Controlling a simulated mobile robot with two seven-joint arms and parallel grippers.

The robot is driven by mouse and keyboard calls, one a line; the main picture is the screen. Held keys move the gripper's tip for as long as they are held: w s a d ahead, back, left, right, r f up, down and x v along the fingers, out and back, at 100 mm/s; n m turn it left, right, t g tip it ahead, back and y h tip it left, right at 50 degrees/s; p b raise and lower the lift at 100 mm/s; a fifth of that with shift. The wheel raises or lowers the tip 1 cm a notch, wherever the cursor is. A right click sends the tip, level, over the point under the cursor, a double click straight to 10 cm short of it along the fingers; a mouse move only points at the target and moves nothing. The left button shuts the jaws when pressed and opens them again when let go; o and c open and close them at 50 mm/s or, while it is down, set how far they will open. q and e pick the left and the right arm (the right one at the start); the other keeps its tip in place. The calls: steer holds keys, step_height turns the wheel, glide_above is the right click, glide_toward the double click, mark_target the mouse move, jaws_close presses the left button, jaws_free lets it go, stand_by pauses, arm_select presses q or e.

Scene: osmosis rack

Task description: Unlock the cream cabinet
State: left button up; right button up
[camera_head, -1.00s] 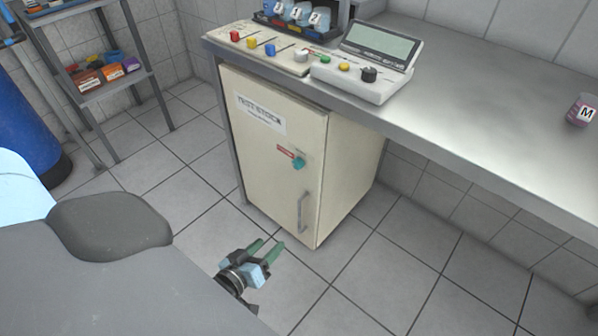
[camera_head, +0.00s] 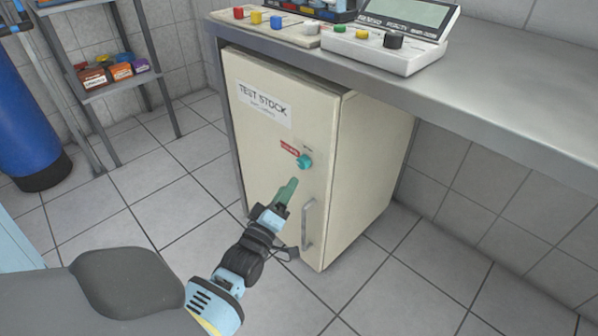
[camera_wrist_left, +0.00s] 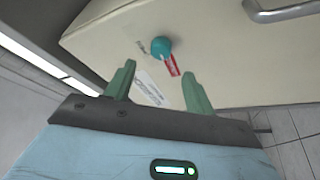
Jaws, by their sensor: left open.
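The cream cabinet (camera_head: 268,165) stands under the bench with its door shut and a "TEST STOCK" label on it. A teal lock knob (camera_head: 304,161) sits on the door beside a small red tag (camera_head: 289,148), above a metal handle (camera_head: 308,226). In the left wrist view, the knob (camera_wrist_left: 161,46) and red tag (camera_wrist_left: 171,65) lie beyond the fingertips, roughly between them. My left gripper (camera_head: 287,190) is open and empty, just below and left of the knob and apart from it. Its green fingers (camera_wrist_left: 158,82) are spread in the left wrist view. My right gripper is not in view.
The metal bench (camera_head: 480,125) overhangs the cabinet, with a control panel (camera_head: 262,32) and a display unit (camera_head: 384,50) on top. A shelf (camera_head: 112,84) and blue tank (camera_head: 30,150) stand at left. The tiled floor (camera_head: 165,200) before the cabinet is clear.

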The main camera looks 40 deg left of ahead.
mark_target(301, 166)
arm_select(q)
steer(key=b+x, duration=0.1)
steer(key=x, duration=0.5)
steer(key=shift+w+a+b, duration=0.1)
steer(key=shift+w+b, duration=0.2)
steer(key=shift+b, duration=0.1)
steer(key=shift+w+a, duration=0.1)
steer(key=shift+w, duration=0.25)
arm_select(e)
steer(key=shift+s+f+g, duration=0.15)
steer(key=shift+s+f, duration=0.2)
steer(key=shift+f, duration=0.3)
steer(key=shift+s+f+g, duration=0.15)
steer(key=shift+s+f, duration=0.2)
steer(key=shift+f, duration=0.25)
arm_select(q)
steer(key=shift+r, duration=0.1)
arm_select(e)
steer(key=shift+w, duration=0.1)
arm_select(q)
steer(key=c, duration=1)
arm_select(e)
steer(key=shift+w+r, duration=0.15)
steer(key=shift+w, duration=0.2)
